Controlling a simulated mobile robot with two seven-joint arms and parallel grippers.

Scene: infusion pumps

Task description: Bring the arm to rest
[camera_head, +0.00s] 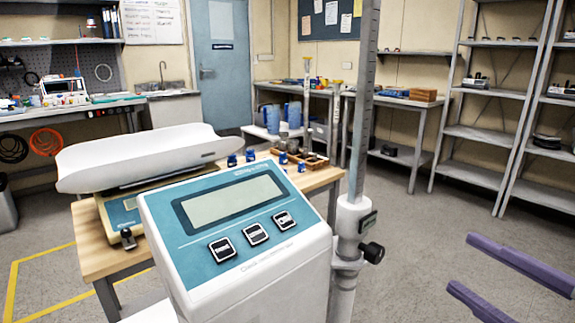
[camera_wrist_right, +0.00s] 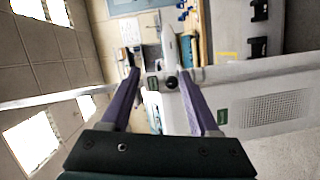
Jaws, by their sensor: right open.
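My right gripper (camera_head: 461,264) shows at the right edge of the head view as two purple fingers, apart, over bare floor. Nothing is between them. In the right wrist view, the same gripper (camera_wrist_right: 158,74) has its fingers spread, with the room turned sideways behind them. A white device with a blue panel (camera_head: 232,205), a grey display and several buttons stands close in front of me. It is left of the right gripper and apart from it. A pole (camera_head: 363,110) with a dark knob (camera_head: 373,252) rises at its right side. My left gripper is not in view.
A wooden table (camera_head: 95,245) behind the device bears a white tray scale (camera_head: 140,158) and small blue items. Shelving racks (camera_head: 480,130) stand at the back right. A blue door (camera_head: 222,70) is at the back. The floor (camera_head: 420,225) between pole and racks is clear.

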